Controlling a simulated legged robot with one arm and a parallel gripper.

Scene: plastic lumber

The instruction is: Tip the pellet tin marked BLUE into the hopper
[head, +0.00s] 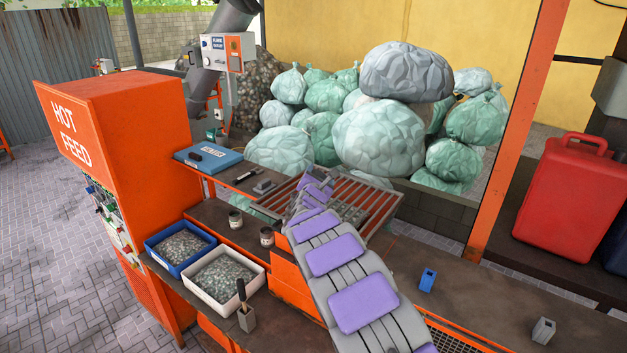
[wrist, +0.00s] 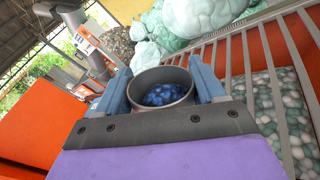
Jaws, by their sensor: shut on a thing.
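My gripper (wrist: 162,88) is shut on a round metal tin (wrist: 163,73), with one jaw on each side of it. Blue pellets (wrist: 162,96) lie inside the tin, and its open mouth shows in the wrist view. Its label is not in sight. In the head view, my purple-padded arm reaches over the bench and hides most of the tin. The hopper with a barred grate (head: 372,188) is beside my gripper. In the wrist view, the hopper's grey bars (wrist: 247,68) run along the right, with pale green and white pellets beneath them.
Two small jars (head: 235,219) (head: 267,236) stand on the bench left of my arm. A blue bin (head: 208,238) and a white bin (head: 262,277) hold grey pellets. The orange HOT FEED cabinet (head: 135,140) stands at the left. A small blue block (head: 427,280) is at the right.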

